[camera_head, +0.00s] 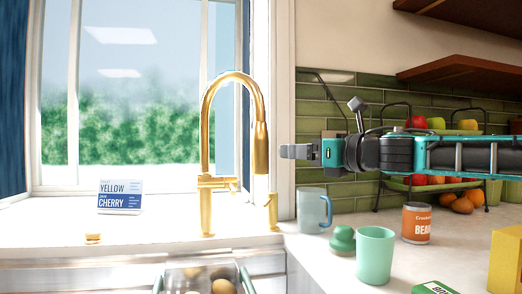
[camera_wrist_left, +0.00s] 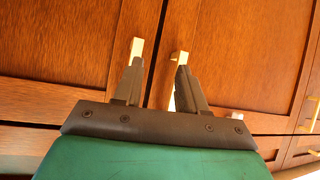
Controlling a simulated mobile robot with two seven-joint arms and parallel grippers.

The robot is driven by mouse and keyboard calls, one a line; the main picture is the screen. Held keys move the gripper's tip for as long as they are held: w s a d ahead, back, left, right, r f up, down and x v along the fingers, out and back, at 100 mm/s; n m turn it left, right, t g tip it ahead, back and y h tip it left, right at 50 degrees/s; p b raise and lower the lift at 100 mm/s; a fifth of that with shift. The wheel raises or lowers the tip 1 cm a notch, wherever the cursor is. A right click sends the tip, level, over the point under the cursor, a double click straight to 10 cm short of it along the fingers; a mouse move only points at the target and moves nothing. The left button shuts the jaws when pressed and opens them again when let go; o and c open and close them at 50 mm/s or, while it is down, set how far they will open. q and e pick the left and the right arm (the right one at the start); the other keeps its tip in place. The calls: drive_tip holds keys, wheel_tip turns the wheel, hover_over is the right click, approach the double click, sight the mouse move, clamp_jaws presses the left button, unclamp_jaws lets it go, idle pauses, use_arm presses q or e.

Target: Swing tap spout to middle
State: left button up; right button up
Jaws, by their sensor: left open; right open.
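The gold tap (camera_head: 206,140) stands behind the sink in front of the window. Its arched spout bends to the right, with the spray head (camera_head: 260,148) hanging down on the right side. My right gripper (camera_head: 284,152) comes in from the right at the height of the spray head, a short way to its right in the picture. Its fingers are seen edge-on and nothing shows between them. I cannot tell the depth gap to the spout. My left gripper (camera_wrist_left: 155,72) shows only in the left wrist view, open and empty in front of wooden cabinet doors (camera_wrist_left: 225,60).
The sink (camera_head: 205,275) holds a rack with round items. On the right counter stand a blue mug (camera_head: 314,210), a green cup (camera_head: 375,255), a bean can (camera_head: 416,223) and a yellow box (camera_head: 505,262). A sign (camera_head: 120,196) stands on the left sill. A fruit rack (camera_head: 440,183) is behind my right arm.

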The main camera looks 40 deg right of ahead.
sight(267, 146)
drive_tip(key=w+p, duration=0.2)
drive_tip(key=w, duration=0.1)
drive_tip(key=w+p, duration=0.2)
drive_tip(key=w, duration=0.1)
drive_tip(key=shift+w+a+r+p, duration=0.2)
drive_tip(key=shift+w+p, duration=0.2)
drive_tip(key=w+p, duration=0.3)
drive_tip(key=p, duration=0.4)
drive_tip(key=shift+w+d+r, duration=0.1)
drive_tip(key=shift+w+r, duration=0.05)
drive_tip(key=shift+w, duration=0.15)
drive_tip(key=shift+w+p, duration=0.4)
drive_tip(key=shift+p, duration=0.85)
drive_tip(key=shift+w+p, duration=0.5)
drive_tip(key=shift+p, duration=0.5)
drive_tip(key=shift+w+f, duration=0.15)
drive_tip(key=shift+f, duration=0.2)
use_arm(q)
drive_tip(key=s+a+r+y, duration=0.1)
drive_tip(key=a+r, duration=0.3)
drive_tip(key=r, duration=0.7)
drive_tip(key=shift+s, duration=0.45)
use_arm(e)
drive_tip(key=shift+c, duration=0.5)
use_arm(q)
drive_tip(key=shift+d, duration=0.15)
use_arm(e)
clamp_jaws()
